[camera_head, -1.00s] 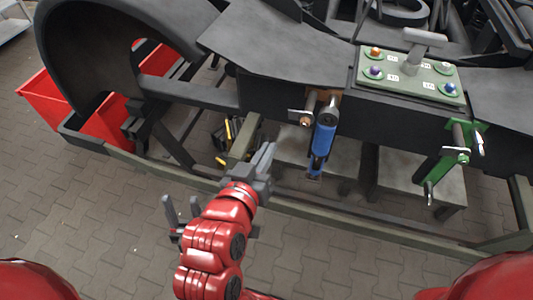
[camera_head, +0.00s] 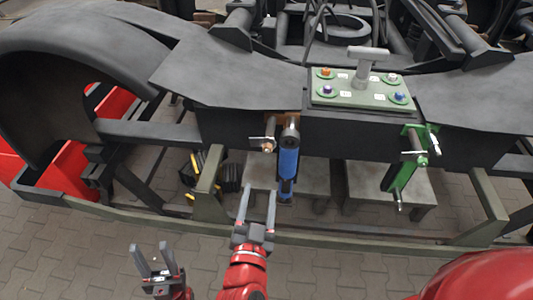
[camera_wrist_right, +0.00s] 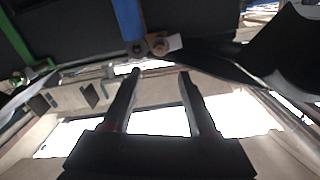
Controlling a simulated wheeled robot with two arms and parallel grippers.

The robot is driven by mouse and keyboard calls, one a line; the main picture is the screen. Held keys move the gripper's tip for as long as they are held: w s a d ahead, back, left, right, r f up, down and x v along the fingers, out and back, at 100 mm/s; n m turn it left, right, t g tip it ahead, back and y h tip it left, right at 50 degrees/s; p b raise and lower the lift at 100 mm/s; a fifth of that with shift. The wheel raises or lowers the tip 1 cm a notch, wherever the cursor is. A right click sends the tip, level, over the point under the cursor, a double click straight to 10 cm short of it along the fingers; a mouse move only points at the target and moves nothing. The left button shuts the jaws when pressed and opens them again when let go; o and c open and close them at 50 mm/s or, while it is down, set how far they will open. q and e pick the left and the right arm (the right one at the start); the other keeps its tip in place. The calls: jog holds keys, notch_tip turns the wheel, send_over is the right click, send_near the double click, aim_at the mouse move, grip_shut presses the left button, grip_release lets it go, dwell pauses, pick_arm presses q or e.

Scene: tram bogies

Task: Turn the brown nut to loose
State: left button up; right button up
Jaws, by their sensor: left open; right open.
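The brown nut (camera_head: 268,147) sits on a bolt with a small pale plate, just left of the top of the blue damper (camera_head: 288,163) on the dark bogie frame. In the right wrist view the brown nut (camera_wrist_right: 159,46) shows ahead of the fingertips, about midway between them, with the blue damper (camera_wrist_right: 128,18) beside it. My right gripper (camera_head: 258,188) is open and empty, below the nut and apart from it, fingers pointing towards the frame. Its two fingers (camera_wrist_right: 160,72) also show in the wrist view. My left gripper (camera_head: 150,246) is open and empty, low at the left.
A green panel (camera_head: 360,91) with coloured knobs and a grey T-handle lies on the frame. A green damper (camera_head: 402,172) hangs to the right. A greenish rail (camera_head: 330,240) runs along the front. Red bins (camera_head: 70,165) stand at left. Paved floor is clear in front.

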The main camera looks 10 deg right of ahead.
aim_at(267, 150)
jog(key=b+x, duration=0.6)
jog(key=x, duration=0.6)
jog(key=shift+w+d+f+b, duration=0.1)
jog(key=shift+w+b, duration=0.05)
jog(key=shift+b, duration=0.2)
jog(key=shift+w+d, duration=0.1)
jog(key=shift+w, duration=0.35)
grip_shut()
